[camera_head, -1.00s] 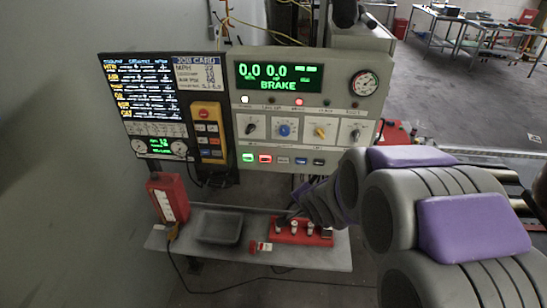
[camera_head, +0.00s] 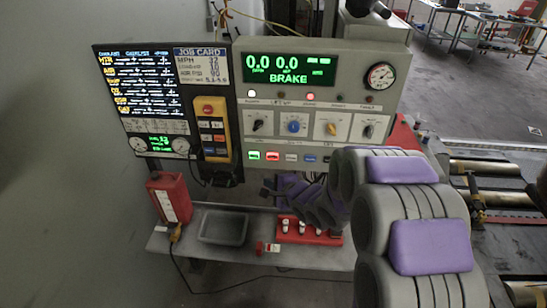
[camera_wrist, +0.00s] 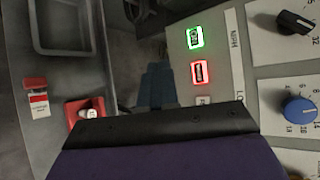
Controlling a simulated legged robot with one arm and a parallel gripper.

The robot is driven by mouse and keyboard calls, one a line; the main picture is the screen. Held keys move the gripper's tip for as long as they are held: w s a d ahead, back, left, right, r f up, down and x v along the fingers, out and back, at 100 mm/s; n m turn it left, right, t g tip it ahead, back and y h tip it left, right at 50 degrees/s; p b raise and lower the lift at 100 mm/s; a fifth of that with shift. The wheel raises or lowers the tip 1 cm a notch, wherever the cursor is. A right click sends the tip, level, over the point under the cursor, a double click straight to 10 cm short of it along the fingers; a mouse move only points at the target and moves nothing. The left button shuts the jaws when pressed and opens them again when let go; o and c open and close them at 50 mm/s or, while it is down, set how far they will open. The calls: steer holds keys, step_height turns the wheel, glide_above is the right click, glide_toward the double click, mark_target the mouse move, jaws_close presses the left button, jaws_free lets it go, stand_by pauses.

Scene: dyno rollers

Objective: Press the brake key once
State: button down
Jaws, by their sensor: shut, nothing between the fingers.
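The control panel (camera_head: 345,148) has a lower row of keys: a green-lit key (camera_head: 254,156), a red-lit key (camera_head: 273,156), a pale key (camera_head: 291,158), a blue key (camera_head: 310,159) and a dark key. I cannot read which one is the brake key. The panel's display (camera_head: 289,70) reads 0.0, 0.0 and BRAKE. My gripper (camera_head: 268,188) is shut and empty, below the key row and apart from it. In the wrist view the green-lit key (camera_wrist: 194,38) and red-lit key (camera_wrist: 199,74) show beyond the gripper's dark edge, which partly hides the pale key.
Four-position knobs aside, a blue knob (camera_head: 293,126) sits above the keys. Rollers (camera_head: 490,166) lie at right. A screen (camera_head: 140,82) stands left.

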mark_target(273, 156)
steer(key=w+p, duration=0.4)
steer(key=w, duration=0.4)
steer(key=shift+w+p, duration=0.4)
steer(key=shift+w+d+p, duration=0.15)
steer(key=shift+w+p, duration=0.15)
steer(key=shift+p, duration=1.1)
stand_by(1.2)
